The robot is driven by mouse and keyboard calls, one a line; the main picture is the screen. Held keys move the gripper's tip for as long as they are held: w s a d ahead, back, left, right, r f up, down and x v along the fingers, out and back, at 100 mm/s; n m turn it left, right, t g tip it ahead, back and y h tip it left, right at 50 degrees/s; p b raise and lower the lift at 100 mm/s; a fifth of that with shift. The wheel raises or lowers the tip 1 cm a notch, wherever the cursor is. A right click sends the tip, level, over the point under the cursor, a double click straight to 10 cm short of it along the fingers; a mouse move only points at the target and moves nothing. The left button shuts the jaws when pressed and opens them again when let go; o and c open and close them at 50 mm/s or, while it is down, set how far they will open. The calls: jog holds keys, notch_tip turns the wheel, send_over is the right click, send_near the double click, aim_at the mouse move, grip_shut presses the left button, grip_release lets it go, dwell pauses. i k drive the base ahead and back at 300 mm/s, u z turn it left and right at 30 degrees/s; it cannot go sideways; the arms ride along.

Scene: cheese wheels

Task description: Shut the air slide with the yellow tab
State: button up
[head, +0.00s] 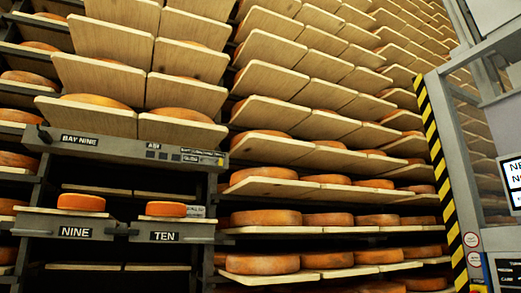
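A grey beam (130,146) carries a plate reading "BAY NINE" and several small dark squares and labels too small to read surely. Below it, two shelf fronts read "NINE" (75,232) and "TEN" (164,237). An orange cheese wheel (81,202) sits above the first, and another (166,209) above the second. My gripper is not in view.
Tall racks of wooden boards (262,141) with orange cheese wheels fill the middle and left. A black-and-yellow striped post (438,160) stands at the right, beside grey machinery with a partly cut-off screen (513,183).

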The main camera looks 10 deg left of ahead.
aim_at(188, 158)
jog(key=u, duration=0.5)
jog(key=i, duration=0.35)
jog(key=u, duration=0.35)
